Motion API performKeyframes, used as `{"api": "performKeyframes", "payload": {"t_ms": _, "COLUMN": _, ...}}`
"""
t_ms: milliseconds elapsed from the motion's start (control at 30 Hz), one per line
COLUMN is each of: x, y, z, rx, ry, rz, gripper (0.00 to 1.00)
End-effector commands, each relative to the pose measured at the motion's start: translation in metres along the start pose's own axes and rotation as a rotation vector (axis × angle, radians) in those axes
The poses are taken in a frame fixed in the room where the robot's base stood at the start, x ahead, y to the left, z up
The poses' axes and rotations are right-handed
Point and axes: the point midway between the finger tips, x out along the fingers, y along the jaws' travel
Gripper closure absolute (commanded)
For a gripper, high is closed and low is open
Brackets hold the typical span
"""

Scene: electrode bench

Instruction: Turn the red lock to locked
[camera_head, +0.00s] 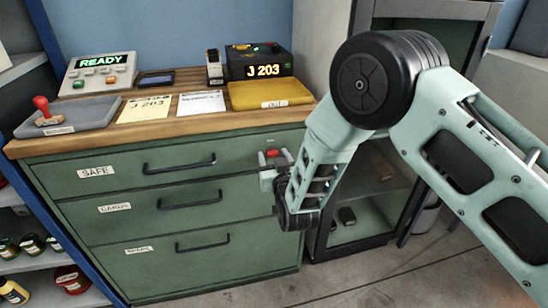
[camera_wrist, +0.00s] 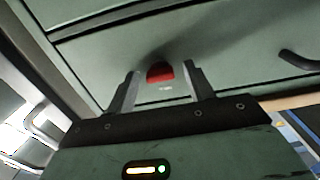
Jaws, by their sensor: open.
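The red lock (camera_head: 273,153) is a small red piece on the front of the top drawer (camera_head: 128,170) labelled SAFE, near its right end. In the wrist view the red lock (camera_wrist: 160,72) shows between my two fingers, with a small pale label below it too blurred to read. My gripper (camera_head: 272,168) is open in front of the drawer face, and in the wrist view my gripper (camera_wrist: 160,85) has one finger on each side of the lock. I cannot tell whether the fingers touch it. The lock's turn position is unclear.
The drawer handle (camera_head: 180,166) is left of my gripper. The wooden counter (camera_head: 200,122) above carries a READY panel (camera_head: 98,74), a J 203 display (camera_head: 262,69), trays and a red-handled stamp (camera_head: 42,108). A dark-framed cabinet (camera_head: 365,215) stands to the right.

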Motion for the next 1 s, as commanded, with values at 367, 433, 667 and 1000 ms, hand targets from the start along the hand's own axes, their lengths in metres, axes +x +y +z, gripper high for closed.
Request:
{"api": "performKeyframes", "payload": {"t_ms": 367, "x": 0.0024, "y": 0.0000, "z": 0.0000, "rx": 0.000, "ry": 0.000, "rz": 0.000, "gripper": 0.64}}
{"api": "performKeyframes", "payload": {"t_ms": 433, "x": 0.0023, "y": 0.0000, "z": 0.0000, "rx": 0.000, "ry": 0.000, "rz": 0.000, "gripper": 0.83}}
{"api": "performKeyframes", "payload": {"t_ms": 667, "x": 0.0020, "y": -0.0003, "z": 0.0010, "rx": -0.028, "ry": 0.001, "rz": 0.000, "gripper": 1.00}}
{"api": "performKeyframes", "payload": {"t_ms": 1000, "x": 0.0018, "y": -0.0002, "z": 0.0005, "rx": -0.090, "ry": -0.001, "rz": 0.000, "gripper": 1.00}}
